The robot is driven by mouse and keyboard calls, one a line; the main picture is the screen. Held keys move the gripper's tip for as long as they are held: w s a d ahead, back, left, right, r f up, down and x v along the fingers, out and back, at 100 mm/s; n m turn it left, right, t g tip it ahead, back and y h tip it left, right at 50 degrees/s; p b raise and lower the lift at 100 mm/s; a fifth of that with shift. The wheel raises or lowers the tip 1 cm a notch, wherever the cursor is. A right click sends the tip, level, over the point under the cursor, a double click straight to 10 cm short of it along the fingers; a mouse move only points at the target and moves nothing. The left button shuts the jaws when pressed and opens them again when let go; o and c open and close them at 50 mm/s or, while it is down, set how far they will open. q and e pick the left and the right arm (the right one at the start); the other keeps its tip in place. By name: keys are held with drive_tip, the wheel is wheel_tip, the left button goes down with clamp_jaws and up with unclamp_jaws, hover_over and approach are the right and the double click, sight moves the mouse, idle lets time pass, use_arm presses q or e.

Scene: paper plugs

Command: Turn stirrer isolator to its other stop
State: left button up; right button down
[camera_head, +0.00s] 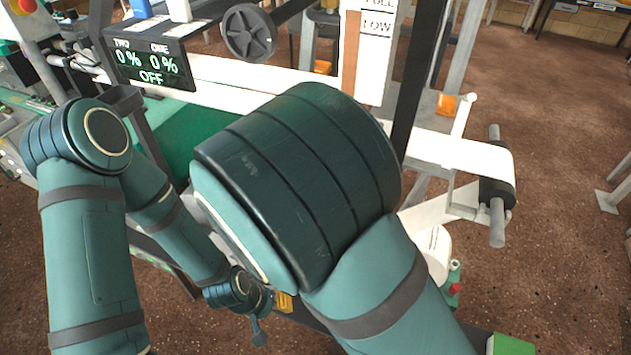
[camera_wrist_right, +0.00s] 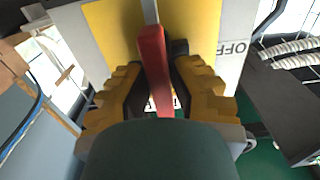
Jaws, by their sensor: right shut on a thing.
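In the right wrist view, the stirrer isolator has a red handle (camera_wrist_right: 153,62) in front of a yellow plate (camera_wrist_right: 112,28). The plate sits on a pale panel with an OFF label at its right. My right gripper (camera_wrist_right: 162,82) is shut on the red handle, its yellow fingers on both sides. The handle points nearly straight up in this view, tilted slightly left. Part of the label below is covered. In the head view my right arm hides the right gripper and the isolator. My left wrist shows low in the middle; its gripper is mostly hidden, with a yellow piece (camera_head: 284,302) beside it.
In the head view a display (camera_head: 150,62) reads 0 % twice and OFF. A grey handwheel (camera_head: 249,32) and a FULL/LOW level gauge (camera_head: 372,45) stand behind my right arm. A roller (camera_head: 496,188) projects at the right. Brown floor is free farther right.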

drive_tip(key=shift+w+d+r, duration=0.1)
drive_tip(key=shift+r, duration=0.1)
idle(0.3)
drive_tip(key=c, duration=0.9)
unclamp_jaws()
drive_tip(key=shift+f, duration=0.1)
drive_tip(key=v, duration=1.2)
drive_tip(key=shift+f, duration=0.1)
